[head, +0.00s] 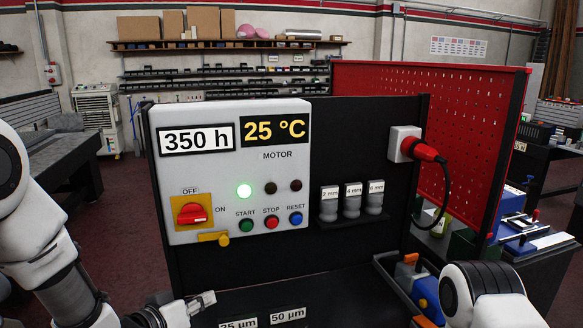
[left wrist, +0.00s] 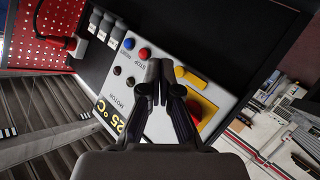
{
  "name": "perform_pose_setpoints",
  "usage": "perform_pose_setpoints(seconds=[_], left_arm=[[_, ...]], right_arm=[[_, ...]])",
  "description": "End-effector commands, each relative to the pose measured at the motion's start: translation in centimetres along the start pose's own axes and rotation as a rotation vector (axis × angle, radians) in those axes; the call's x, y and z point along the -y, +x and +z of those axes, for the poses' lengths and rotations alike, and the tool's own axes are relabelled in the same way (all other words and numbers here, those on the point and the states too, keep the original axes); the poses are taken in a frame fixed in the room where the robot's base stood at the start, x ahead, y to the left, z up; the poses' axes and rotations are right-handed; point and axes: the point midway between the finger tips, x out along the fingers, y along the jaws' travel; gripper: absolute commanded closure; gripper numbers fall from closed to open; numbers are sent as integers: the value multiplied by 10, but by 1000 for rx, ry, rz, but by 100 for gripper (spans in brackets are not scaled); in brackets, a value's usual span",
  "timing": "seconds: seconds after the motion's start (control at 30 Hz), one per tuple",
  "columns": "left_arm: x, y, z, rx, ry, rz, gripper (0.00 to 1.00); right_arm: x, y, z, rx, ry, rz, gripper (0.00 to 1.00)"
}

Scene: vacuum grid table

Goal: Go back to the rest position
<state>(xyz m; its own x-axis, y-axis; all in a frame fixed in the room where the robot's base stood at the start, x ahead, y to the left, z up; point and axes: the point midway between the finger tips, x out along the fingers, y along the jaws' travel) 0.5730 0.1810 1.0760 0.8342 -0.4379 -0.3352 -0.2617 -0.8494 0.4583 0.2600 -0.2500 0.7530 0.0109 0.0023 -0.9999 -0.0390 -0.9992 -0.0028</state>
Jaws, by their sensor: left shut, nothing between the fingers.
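My left gripper (head: 205,300) is low in the head view, in front of the control panel (head: 235,165) and below its buttons. In the left wrist view its black fingers (left wrist: 160,78) are together and empty, with the panel (left wrist: 140,95) behind them. My right arm shows at the lower right of the head view, but its gripper is out of sight. The panel has a red rotary switch (head: 193,213) on a yellow plate, a lit green lamp (head: 244,191) and two dark lamps. The displays read 350 h and 25 °C.
A red plug (head: 418,149) sits in the white socket (head: 399,142) at the right of the black board. Labelled holders (head: 351,200) stand on a small shelf. A grey bin (head: 392,277) with blue and orange items is near my right arm. A red pegboard (head: 450,130) stands behind.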

Motion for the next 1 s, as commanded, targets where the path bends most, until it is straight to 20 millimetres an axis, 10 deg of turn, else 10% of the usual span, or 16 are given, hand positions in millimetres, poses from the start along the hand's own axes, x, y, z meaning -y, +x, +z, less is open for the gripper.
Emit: perform_pose_setpoints(seconds=[0.47, 0.8, 1.0], left_arm=[[65, -7, 176, 316, -158, -173, 100], [124, -144, 386, 877, -156, -554, 100], [132, -186, 399, 1064, -22, -600, 100]], right_arm=[[0, 0, 0, -1, 0, 0, 60], [0, 0, 0, -1, 0, 0, 60], [0, 0, 0, -1, 0, 0, 60]])
